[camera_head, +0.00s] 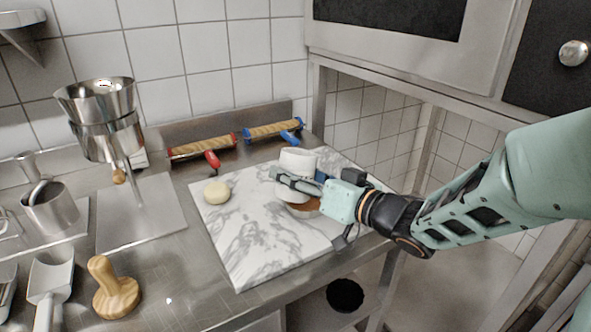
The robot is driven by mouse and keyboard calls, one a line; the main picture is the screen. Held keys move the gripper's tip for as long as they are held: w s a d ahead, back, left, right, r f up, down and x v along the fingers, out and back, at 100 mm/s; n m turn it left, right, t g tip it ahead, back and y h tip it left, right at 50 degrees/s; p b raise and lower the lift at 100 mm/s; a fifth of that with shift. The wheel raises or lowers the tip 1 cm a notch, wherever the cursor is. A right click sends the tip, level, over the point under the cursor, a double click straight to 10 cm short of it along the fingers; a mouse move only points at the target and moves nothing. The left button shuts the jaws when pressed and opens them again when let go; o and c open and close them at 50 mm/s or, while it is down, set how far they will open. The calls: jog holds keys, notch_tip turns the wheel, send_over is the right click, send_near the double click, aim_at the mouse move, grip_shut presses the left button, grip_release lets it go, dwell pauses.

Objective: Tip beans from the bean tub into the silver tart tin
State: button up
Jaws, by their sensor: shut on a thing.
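My gripper (284,181) reaches in from the right, low over the marble board. It is shut on a white tub (298,159), which I take to be the bean tub; its upper part shows behind the fingers. The gripper hides much of it, and I cannot see beans clearly. A small brown-sided round thing (304,211) shows just below the gripper, partly covered; I cannot tell what it is. I cannot make out the silver tart tin for certain; it may be hidden behind the gripper.
The marble board (245,245) is mostly bare at the front, with a pale dough ball (216,191) at its left. At left stand a steel funnel (105,120), a wooden tamper (116,290) and a scoop (49,282).

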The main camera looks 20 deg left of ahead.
jog(key=shift+s+a+f+m+g+h+p, duration=0.15)
jog(key=shift+f+m+g+p, duration=0.15)
jog(key=shift+m+p, duration=0.6)
jog(key=shift+s+d+f+m+g+h+p, duration=0.15)
jog(key=shift+f+m+g+p, duration=0.3)
jog(key=shift+p, duration=0.75)
jog(key=shift+s+a+f+m+g+p, duration=0.1)
jog(key=shift+s+f+m+p, duration=0.1)
jog(key=shift+m+p, duration=0.75)
jog(key=shift+f+m+g+p, duration=0.3)
jog(key=shift+m+p, duration=0.4)
jog(key=shift+p, duration=0.9)
jog(key=shift+w+r+m+g+p, duration=0.1)
jog(key=shift+r+m+g+p, duration=0.45)
jog(key=shift+p, duration=2)
jog(key=shift+f, duration=0.35)
